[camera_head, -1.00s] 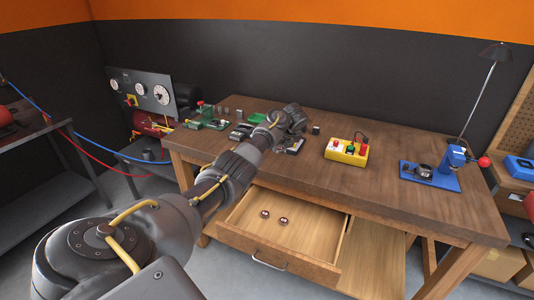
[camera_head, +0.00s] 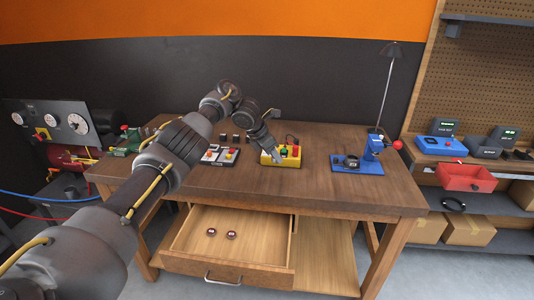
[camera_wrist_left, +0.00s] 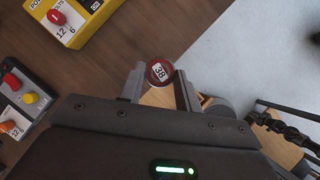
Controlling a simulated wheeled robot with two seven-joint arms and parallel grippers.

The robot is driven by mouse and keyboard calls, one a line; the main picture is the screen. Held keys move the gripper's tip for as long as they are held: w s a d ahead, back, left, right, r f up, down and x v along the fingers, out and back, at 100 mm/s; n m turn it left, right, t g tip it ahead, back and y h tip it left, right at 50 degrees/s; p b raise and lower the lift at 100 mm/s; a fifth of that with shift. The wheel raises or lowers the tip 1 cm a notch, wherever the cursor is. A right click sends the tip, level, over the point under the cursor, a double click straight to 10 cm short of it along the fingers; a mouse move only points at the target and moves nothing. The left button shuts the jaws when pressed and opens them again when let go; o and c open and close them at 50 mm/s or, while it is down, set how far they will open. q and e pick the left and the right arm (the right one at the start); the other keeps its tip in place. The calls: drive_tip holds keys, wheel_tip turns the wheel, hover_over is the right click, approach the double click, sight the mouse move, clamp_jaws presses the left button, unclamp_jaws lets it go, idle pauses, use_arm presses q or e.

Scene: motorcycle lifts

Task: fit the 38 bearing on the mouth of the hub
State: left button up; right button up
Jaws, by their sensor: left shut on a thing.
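My left gripper (camera_head: 277,156) is shut on the 38 bearing (camera_wrist_left: 158,72), a dark red round piece with a white label reading 38. The wrist view shows the bearing between the two fingertips; in the head view it is too small or hidden to make out. The gripper is above the workbench, in front of the yellow button box. A dark round part (camera_head: 352,162), which looks like the hub, sits on the blue press (camera_head: 366,166) to the right of the gripper, apart from it. My right gripper is not in view.
The yellow button box (camera_head: 268,158) stands close to the gripper. An open drawer (camera_head: 262,242) holds two dark red round pieces (camera_head: 211,232). A lamp (camera_head: 385,95) rises behind the press. The bench top (camera_head: 300,185) is clear between the box and the press.

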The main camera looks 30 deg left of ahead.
use_arm(q)
drive_tip(key=s+d+r+m+g+h, duration=0.2)
drive_tip(key=s+d+r+m+g, duration=0.15)
drive_tip(key=s+d+m, duration=0.3)
drive_tip(key=s+d+f+m+g, duration=0.2)
drive_tip(key=s+d+f+m, duration=0.25)
drive_tip(key=s+d, duration=0.2)
drive_tip(key=s+a+f+m+g+y+b, duration=0.1)
drive_tip(key=s+f+m+g, duration=0.2)
drive_tip(key=s+f, duration=1.4)
drive_tip(key=shift+s+f+m+b, duration=0.3)
drive_tip(key=shift+s+m+b, duration=0.1)
drive_tip(key=shift+s+m, duration=1.5)
